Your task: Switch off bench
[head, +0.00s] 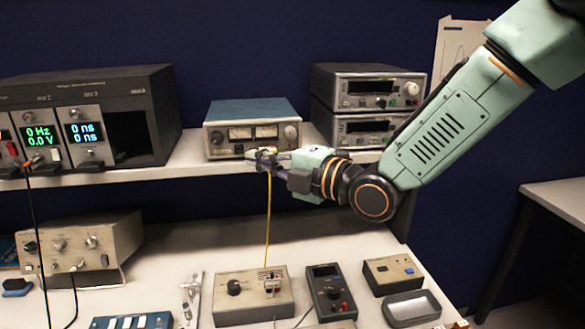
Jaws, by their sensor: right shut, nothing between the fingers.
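My right arm comes in from the upper right. Its gripper (262,157) is shut with nothing between the fingers, at the lower front edge of a blue-topped instrument (252,112) with meters and a knob on the shelf. The gripper hides part of that front, and I cannot tell whether it touches. On the shelf at left, a black mainframe (140,88) shows lit green and blue readouts, "0 Hz", "0.0 V" and "0 ns". Two stacked grey instruments (378,88) at right have dark displays. My left gripper is not in view.
A yellow cable (268,220) runs from near my gripper down to a beige box (232,288). A dark meter box (330,290), a small beige box (392,272), a tray (411,307) and a beige instrument (85,248) stand on the lower bench. A black cable (37,235) hangs at left.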

